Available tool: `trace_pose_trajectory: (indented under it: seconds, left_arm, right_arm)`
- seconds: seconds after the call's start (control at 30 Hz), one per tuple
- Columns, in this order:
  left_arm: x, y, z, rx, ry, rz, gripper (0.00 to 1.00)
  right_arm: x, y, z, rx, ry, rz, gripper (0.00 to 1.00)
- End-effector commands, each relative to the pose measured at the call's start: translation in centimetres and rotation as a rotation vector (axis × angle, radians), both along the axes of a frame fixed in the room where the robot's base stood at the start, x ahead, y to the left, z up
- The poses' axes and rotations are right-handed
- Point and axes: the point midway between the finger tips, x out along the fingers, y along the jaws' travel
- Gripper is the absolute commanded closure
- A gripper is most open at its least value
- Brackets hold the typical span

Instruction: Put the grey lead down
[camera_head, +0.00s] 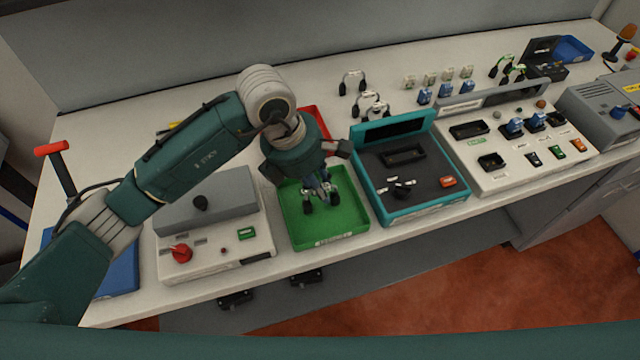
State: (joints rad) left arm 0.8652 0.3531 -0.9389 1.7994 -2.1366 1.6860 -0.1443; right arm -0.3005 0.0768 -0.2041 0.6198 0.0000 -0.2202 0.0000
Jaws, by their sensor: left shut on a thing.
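My left gripper (324,184) reaches in from the left and points down over the green tray (347,234). It is shut on a grey lead (320,194), an arched piece with black ends. The lead's black ends hang over or rest on the tray floor; I cannot tell which. The gripper hides part of the lead. My right gripper is not in view.
Left of the tray stands a grey box with a red knob (181,253); right of it, a teal-framed device (408,170). A red tray (312,122) lies partly hidden behind my arm. Several more leads (372,105) stand further back. A white panel (505,150) is at right.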

Motion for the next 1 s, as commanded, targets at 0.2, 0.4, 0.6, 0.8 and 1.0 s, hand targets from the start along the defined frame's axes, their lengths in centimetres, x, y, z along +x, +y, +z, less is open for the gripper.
trace_pose_trajectory:
  seconds: [0.2, 0.4, 0.6, 0.8, 1.0]
  left_arm:
    - [0.0, 0.0, -0.5, -0.001, -0.002, -0.001, 1.00]
    - [0.0, 0.0, -1.0, -0.001, -0.002, -0.001, 1.00]
    - [0.0, 0.0, -0.8, 0.000, -0.001, -0.001, 0.64]
    - [0.0, 0.0, -0.7, 0.000, -0.001, -0.001, 0.64]
    - [0.0, 0.4, 0.7, -0.001, -0.006, -0.001, 0.64]
  right_arm:
    - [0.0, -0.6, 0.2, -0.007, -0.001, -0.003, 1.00]
    - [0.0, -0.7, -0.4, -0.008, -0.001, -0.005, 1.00]
    - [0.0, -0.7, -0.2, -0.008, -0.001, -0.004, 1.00]
    - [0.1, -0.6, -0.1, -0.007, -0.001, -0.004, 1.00]
    - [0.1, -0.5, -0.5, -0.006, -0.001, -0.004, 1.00]
